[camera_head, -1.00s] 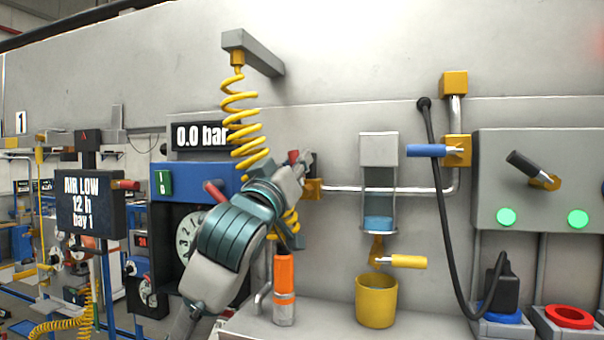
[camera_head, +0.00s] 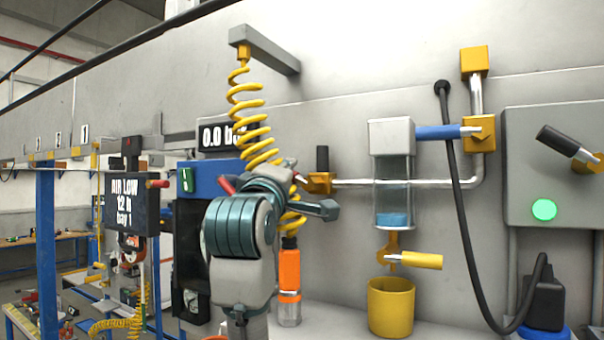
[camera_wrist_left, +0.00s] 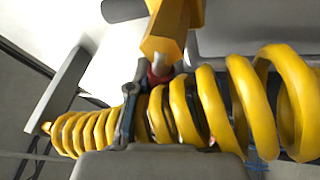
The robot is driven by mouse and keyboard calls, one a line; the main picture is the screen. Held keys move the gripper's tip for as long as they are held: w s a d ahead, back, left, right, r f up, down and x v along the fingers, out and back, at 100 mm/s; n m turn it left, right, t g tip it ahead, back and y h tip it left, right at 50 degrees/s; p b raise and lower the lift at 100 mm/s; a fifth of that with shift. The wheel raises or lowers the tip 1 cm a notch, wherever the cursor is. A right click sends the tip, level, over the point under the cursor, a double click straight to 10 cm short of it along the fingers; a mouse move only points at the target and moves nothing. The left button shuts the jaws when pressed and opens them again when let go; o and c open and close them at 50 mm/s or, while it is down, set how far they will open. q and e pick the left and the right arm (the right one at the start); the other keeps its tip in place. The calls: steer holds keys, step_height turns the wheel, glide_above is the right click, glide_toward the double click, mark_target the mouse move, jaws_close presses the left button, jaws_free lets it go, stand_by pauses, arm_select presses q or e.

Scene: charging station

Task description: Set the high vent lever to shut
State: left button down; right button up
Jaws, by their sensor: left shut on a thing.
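I see several levers and cannot tell for certain which is the high vent lever. A blue-handled lever (camera_head: 447,132) points left, level, from the yellow valve (camera_head: 481,133) high on the pipe. My left gripper (camera_head: 300,190) is below and left of that fitting, among the coils of the yellow hose (camera_head: 258,130). My right gripper is out of view.
The clear bowl (camera_head: 393,180) hangs on the pipe above a yellow-handled drain lever (camera_head: 415,260) and yellow cup (camera_head: 390,307). A black cable (camera_head: 458,190) hangs right of the bowl.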

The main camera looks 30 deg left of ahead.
arm_select(q)
steer(key=n, duration=0.1)
steer(key=f+n+g+y, duration=0.1)
steer(key=n, duration=0.1)
steer(key=shift+a+p, duration=0.2)
steer(key=shift+p, duration=0.1)
steer(key=shift+f+n, duration=0.2)
steer(key=shift+n, duration=0.2)
steer(key=shift+f+n+g+y, duration=0.25)
steer(key=shift+n+g+y, duration=0.05)
steer(key=shift+n+g, duration=0.2)
steer(key=shift+w+f+n+p, duration=0.1)
steer(key=shift+f+n+p, duration=0.15)
steer(key=shift+n+p, duration=0.15)
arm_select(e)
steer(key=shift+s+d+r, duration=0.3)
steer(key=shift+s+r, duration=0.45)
arm_select(q)
steer(key=shift+f, duration=0.1)
steer(key=c, duration=1)
jaws_free()
steer(key=shift+c, duration=0.2)
steer(key=shift+a, duration=0.15)
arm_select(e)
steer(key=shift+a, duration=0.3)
